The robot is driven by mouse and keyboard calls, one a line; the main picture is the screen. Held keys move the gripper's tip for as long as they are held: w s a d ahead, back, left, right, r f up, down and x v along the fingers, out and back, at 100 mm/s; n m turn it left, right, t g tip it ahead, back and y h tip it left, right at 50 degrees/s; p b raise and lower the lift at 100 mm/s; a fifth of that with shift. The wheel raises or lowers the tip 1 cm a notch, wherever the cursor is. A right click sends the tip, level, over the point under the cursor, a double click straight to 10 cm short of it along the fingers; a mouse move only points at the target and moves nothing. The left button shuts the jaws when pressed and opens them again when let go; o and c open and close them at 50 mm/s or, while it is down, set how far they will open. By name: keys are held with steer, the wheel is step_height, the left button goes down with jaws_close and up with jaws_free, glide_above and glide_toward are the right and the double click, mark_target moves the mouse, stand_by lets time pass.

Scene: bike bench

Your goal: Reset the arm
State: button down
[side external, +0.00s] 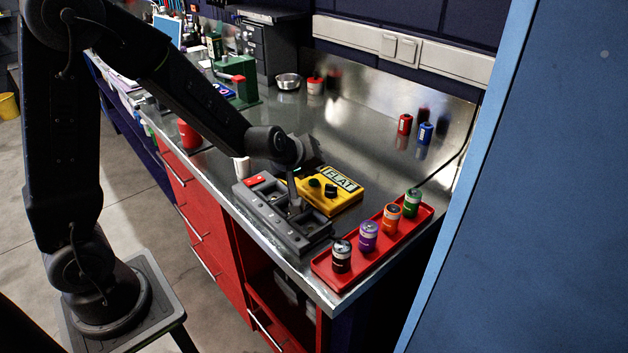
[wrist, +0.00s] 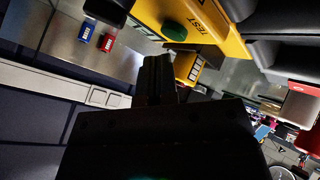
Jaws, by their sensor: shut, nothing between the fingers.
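My gripper (side external: 296,205) points down over the grey slotted holder (side external: 268,222) on the steel bench, just left of the yellow tester (side external: 345,199) with a "FLAT" display. Its fingers are shut and empty. In the wrist view the dark fingers (wrist: 158,75) are together, with part of the yellow tester (wrist: 215,22) and its green button beyond them. I cannot tell whether the fingertips touch the holder.
A red tray (side external: 322,279) at the front right holds black, purple, orange and green cells upright. A red cell (side external: 405,124) and a blue cell (side external: 425,134) stand near the back wall. A metal bowl (side external: 288,81) is at the back.

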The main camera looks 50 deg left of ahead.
steer(key=shift+r, duration=2.9)
steer(key=s+d+r+m+h, duration=0.4)
steer(key=s+d+r+m, duration=0.2)
steer(key=s+d+r, duration=0.15)
steer(key=s+a+m+g+y, duration=0.2)
steer(key=s+m, duration=0.3)
steer(key=s, duration=1.1)
steer(key=shift+s+a+f+g, duration=0.25)
steer(key=shift+s+a+g, duration=0.15)
steer(key=shift+a+g, duration=0.25)
steer(key=c, duration=1.9)
jaws_free()
steer(key=shift+d, duration=0.15)
